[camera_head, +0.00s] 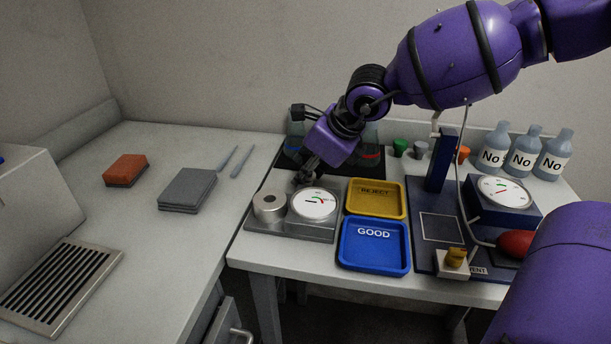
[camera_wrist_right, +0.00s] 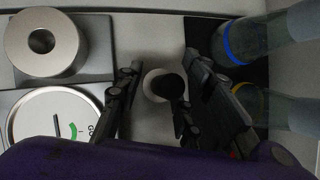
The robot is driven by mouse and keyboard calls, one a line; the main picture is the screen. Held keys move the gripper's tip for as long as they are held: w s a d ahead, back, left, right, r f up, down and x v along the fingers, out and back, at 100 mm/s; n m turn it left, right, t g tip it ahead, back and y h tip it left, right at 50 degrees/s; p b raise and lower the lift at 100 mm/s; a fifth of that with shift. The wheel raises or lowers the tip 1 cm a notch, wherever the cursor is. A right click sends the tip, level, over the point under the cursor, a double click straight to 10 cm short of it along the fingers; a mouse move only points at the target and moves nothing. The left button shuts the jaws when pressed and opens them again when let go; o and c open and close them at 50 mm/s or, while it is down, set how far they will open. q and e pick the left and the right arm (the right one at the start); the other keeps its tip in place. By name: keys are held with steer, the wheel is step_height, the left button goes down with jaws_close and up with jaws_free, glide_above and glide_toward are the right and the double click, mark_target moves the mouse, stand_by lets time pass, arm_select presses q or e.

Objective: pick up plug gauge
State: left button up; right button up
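In the right wrist view, a small round piece with a dark top and a pale rim, likely the plug gauge (camera_wrist_right: 166,85), stands between the fingers of my right gripper (camera_wrist_right: 158,92). The fingers are apart, one on each side of it. A gap shows on the left; the right finger looks very close, and I cannot tell if it touches. In the head view my right gripper (camera_head: 307,174) points down just behind the grey block with the metal ring (camera_head: 268,207) and dial (camera_head: 315,204). The gauge is not clear there. My left gripper is out of view.
A yellow REJECT tray (camera_head: 376,212) and a blue GOOD tray (camera_head: 352,260) lie right of the dial. Glass bottles (camera_wrist_right: 240,42) stand on a dark mat beside the gripper. A blue gauge stand (camera_head: 437,165) is further right.

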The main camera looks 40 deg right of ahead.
mark_target(305, 157)
steer(key=shift+s, duration=0.1)
steer(key=shift+c, duration=1.2)
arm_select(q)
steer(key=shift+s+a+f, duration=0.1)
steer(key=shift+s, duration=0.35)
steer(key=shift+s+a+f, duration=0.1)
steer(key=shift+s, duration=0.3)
arm_select(e)
jaws_close()
steer(key=shift+r, duration=0.1)
steer(key=shift+r, duration=0.2)
step_height(305, 157, up, 3)
steer(key=shift+f+p, duration=0.15)
steer(key=shift+p, duration=0.55)
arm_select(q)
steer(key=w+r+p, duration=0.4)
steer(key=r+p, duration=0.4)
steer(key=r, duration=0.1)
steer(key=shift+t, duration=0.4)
arm_select(e)
steer(key=s+a+r, duration=0.3)
steer(key=s+r, duration=1)
steer(key=shift+s, duration=0.2)
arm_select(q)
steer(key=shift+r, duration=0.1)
arm_select(e)
steer(key=shift+a+r, duration=0.1)
